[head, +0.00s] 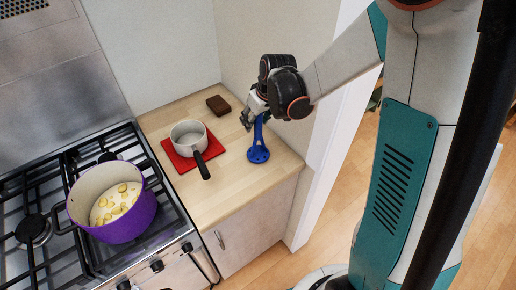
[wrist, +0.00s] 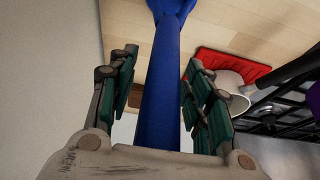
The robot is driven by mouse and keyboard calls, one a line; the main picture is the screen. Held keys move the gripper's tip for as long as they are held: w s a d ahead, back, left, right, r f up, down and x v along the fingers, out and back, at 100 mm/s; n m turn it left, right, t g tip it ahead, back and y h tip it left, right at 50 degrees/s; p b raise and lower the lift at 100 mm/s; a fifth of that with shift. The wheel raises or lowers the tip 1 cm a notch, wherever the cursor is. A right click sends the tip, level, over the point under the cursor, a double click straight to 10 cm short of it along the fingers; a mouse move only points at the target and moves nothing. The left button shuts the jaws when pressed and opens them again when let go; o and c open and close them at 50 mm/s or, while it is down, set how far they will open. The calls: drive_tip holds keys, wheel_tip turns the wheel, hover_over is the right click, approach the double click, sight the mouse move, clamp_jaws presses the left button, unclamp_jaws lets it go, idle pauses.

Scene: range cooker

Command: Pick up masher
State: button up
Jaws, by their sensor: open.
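The blue masher (head: 258,152) stands on the wooden counter, its wide slotted head down and its handle rising to my gripper (head: 249,118). My gripper is at the upper part of the handle, with its jaws open. In the wrist view, the masher's blue handle (wrist: 161,90) runs between the two green-padded fingers, with gaps visible on both sides. The top end of the handle is hidden by the gripper in the head view.
A brown block (head: 218,105) lies behind. A purple pot (head: 127,222) with yellow pieces sits on the cooker (head: 57,187). A wall (head: 285,35) is close behind my gripper.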

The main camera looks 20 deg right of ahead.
clamp_jaws()
drive_tip(key=shift+r, duration=0.15)
